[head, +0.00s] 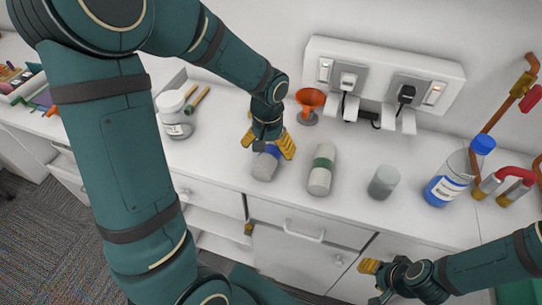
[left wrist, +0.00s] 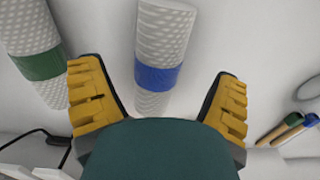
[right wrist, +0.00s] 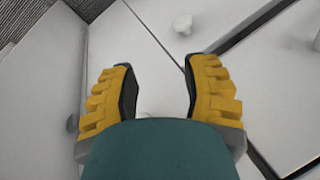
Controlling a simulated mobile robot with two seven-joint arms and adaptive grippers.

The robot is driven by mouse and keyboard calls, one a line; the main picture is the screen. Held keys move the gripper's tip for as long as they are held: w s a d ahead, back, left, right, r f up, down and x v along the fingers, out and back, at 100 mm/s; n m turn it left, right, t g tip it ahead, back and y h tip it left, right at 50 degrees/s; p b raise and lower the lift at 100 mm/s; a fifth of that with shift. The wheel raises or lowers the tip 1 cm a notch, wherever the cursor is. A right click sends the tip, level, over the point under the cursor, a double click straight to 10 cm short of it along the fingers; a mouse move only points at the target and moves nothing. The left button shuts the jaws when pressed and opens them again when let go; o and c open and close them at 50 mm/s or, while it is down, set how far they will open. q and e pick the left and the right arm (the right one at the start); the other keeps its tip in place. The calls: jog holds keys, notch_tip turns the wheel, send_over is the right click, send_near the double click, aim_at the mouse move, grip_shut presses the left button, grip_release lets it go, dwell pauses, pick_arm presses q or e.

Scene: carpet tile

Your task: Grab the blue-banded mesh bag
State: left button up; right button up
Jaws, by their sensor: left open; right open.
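The blue-banded mesh bag (head: 264,167) is a whitish rolled cylinder lying on the white counter, partly hidden by my left gripper (head: 270,145) in the head view. In the left wrist view the bag (left wrist: 162,30) and its blue band lie between the two spread yellow fingers of my left gripper (left wrist: 160,100), with a gap to each finger. My left gripper is open. A similar bag with a green band (head: 321,170) lies to its right. My right gripper (head: 377,283) is open and empty in front of the cabinet fronts, below the counter edge; it also shows in the right wrist view (right wrist: 160,95).
On the counter (head: 225,155) are a white-lidded jar (head: 175,118), an orange funnel (head: 310,100), a grey cup (head: 383,182) and a blue-capped bottle (head: 450,178). A socket panel (head: 378,77) with plugs is on the wall. A drawer handle (head: 305,231) projects below.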

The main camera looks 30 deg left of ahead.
pick_arm(q)
jog(key=shift+f+b, duration=0.55)
jog(key=shift+f, duration=2.25)
jog(key=c, duration=1.2)
